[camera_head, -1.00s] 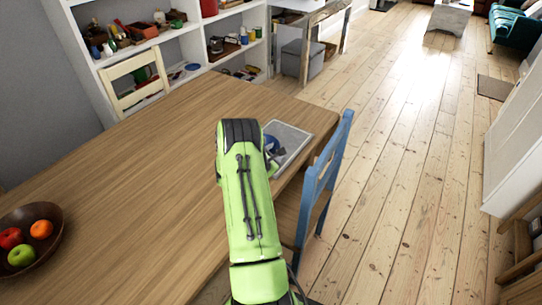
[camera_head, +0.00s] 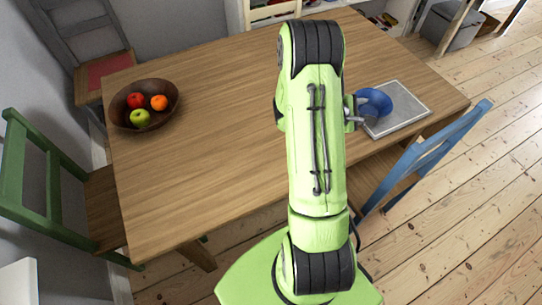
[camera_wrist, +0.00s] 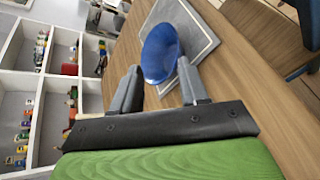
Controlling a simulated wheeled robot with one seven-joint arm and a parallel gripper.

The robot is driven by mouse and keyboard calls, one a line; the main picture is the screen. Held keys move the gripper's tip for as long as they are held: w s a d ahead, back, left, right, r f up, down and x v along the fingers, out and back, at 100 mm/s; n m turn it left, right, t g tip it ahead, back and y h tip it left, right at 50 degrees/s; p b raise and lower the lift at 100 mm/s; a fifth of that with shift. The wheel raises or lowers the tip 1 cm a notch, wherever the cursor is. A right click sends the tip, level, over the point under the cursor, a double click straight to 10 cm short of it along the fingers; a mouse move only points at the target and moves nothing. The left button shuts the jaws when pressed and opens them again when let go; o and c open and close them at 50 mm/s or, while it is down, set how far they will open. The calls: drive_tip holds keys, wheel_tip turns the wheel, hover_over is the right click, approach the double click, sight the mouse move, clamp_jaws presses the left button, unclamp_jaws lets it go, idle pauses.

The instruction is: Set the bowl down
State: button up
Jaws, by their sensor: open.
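A blue bowl (camera_head: 374,102) is at the left part of a grey, light-rimmed tray (camera_head: 412,108) on the table. In the wrist view the bowl (camera_wrist: 161,52) overlaps the tray's edge (camera_wrist: 206,48). I cannot tell whether its base rests fully on the tray. My gripper (camera_head: 355,110) is at the bowl's left side, largely hidden behind my arm in the head view. In the wrist view my gripper (camera_wrist: 160,75) is open, its two fingers apart, with the bowl's near rim just beyond and between the tips.
The wooden table (camera_head: 210,170) has wide bare room left of my arm. A brown bowl of fruit (camera_head: 145,105) stands at its far left. A blue chair (camera_head: 425,155) is by the right edge, a green chair (camera_head: 40,190) at the left. Shelves (camera_wrist: 40,90) stand behind.

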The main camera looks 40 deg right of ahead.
drive_tip(key=w+a+r+m+t+y, duration=0.25)
drive_tip(key=a+r+m, duration=0.2)
drive_tip(key=a, duration=0.45)
drive_tip(key=w+a+r+m+t+y, duration=0.1)
drive_tip(key=a+r+m+y, duration=0.2)
drive_tip(key=a+r, duration=0.5)
drive_tip(key=s+a+r+t+y, duration=0.1)
drive_tip(key=s+a+y, duration=0.2)
drive_tip(key=a, duration=0.8)
drive_tip(key=s+a+r+t+y, duration=0.1)
drive_tip(key=s+a+r+y, duration=0.1)
drive_tip(key=s+a+y, duration=0.2)
drive_tip(key=s+a, duration=0.3)
drive_tip(key=a, duration=0.3)
drive_tip(key=shift+s+a+r, duration=0.15)
drive_tip(key=shift+s+a, duration=0.05)
drive_tip(key=shift+a, duration=0.2)
